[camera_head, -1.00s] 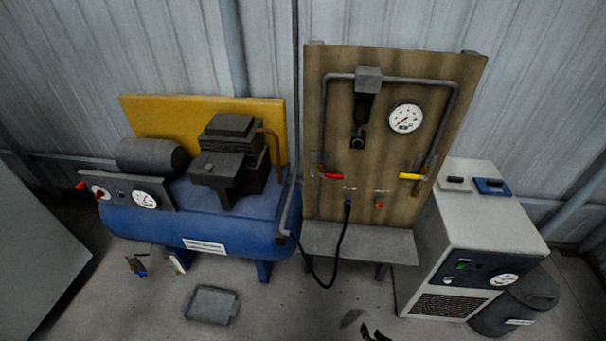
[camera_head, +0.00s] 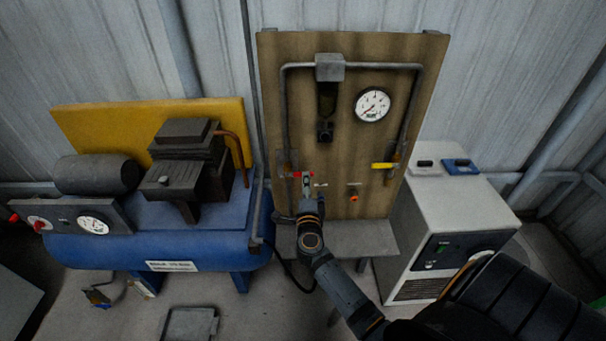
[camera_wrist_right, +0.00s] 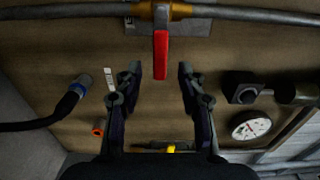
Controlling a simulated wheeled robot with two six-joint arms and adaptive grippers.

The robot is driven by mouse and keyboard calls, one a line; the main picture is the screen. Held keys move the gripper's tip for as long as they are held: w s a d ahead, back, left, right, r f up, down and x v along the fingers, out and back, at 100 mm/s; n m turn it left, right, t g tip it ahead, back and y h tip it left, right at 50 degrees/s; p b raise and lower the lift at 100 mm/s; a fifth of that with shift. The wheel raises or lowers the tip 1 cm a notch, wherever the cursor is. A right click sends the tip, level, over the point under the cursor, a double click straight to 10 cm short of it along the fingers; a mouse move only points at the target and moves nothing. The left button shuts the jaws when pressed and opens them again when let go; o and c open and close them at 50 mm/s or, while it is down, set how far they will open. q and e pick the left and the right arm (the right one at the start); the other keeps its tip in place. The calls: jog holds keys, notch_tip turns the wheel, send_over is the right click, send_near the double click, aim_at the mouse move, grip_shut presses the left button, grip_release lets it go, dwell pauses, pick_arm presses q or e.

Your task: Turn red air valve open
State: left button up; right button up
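The red air valve handle (camera_head: 303,175) is on the left pipe of the wooden board, partly hidden by my right gripper. In the right wrist view the red handle (camera_wrist_right: 161,54) sticks out square to the pipe (camera_wrist_right: 80,11) from a brass valve body (camera_wrist_right: 160,10). My right gripper (camera_head: 303,196) is in front of the board at this handle. In the wrist view its two fingers (camera_wrist_right: 160,79) are open, one on each side of the handle's free end, with a gap on both sides. My left gripper is out of view.
A yellow valve handle (camera_head: 383,165), a gauge (camera_head: 372,104) and an orange-red fitting (camera_head: 354,193) are on the board (camera_head: 340,150). A blue-ended hose (camera_wrist_right: 77,88) is beside my gripper. A blue compressor (camera_head: 150,249) stands left, a grey-white cabinet (camera_head: 455,205) right.

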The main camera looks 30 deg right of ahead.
jog(key=x, duration=0.5)
grip_shut()
dwell(0.3)
